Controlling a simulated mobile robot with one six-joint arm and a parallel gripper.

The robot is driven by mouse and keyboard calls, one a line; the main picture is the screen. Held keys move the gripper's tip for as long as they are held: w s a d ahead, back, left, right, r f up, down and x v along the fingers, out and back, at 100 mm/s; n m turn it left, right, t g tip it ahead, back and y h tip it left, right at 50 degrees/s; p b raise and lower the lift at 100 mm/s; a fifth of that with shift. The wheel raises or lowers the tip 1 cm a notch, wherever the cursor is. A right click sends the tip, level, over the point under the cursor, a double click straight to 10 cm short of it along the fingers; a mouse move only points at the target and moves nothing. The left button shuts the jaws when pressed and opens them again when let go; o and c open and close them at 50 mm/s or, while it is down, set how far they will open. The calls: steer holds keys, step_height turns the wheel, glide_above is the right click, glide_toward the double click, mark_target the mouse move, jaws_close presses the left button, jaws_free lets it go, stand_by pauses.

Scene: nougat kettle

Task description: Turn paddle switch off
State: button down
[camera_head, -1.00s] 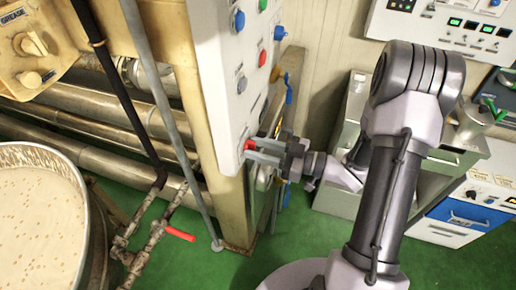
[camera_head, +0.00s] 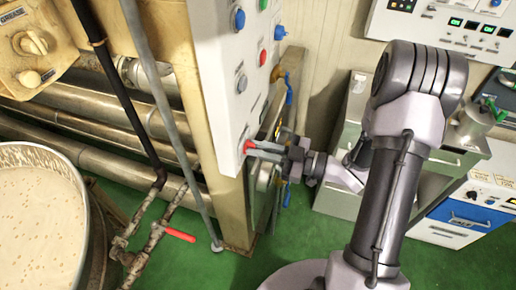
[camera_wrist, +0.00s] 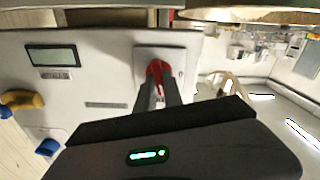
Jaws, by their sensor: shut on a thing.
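A red paddle switch (camera_head: 248,147) sits low on the white control panel (camera_head: 222,75). In the wrist view the red switch (camera_wrist: 158,70) stands on a pale square plate, between the tips of my gripper's fingers. My gripper (camera_head: 256,150) reaches the panel from the right and is shut on the red switch. The wrist view shows both fingers (camera_wrist: 158,88) close on either side of it. The fingers hide part of the switch.
Blue, red and grey buttons (camera_head: 263,57) lie higher on the panel. The wrist view shows a display (camera_wrist: 53,56) and a yellow knob (camera_wrist: 22,99) beside the switch. A kettle of nougat (camera_head: 80,181) stands at the left. Green floor is open below the panel.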

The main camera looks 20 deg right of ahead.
steer(key=shift+s+a+f+n+b, duration=0.15)
steer(key=shift+n+b, duration=2.1)
steer(key=shift+n, duration=1.5)
steer(key=shift+f+n+b, duration=0.15)
steer(key=shift+n+b, duration=2.05)
steer(key=shift+n, duration=1.55)
steer(key=c, duration=1.5)
jaws_free()
steer(key=shift+o, duration=0.2)
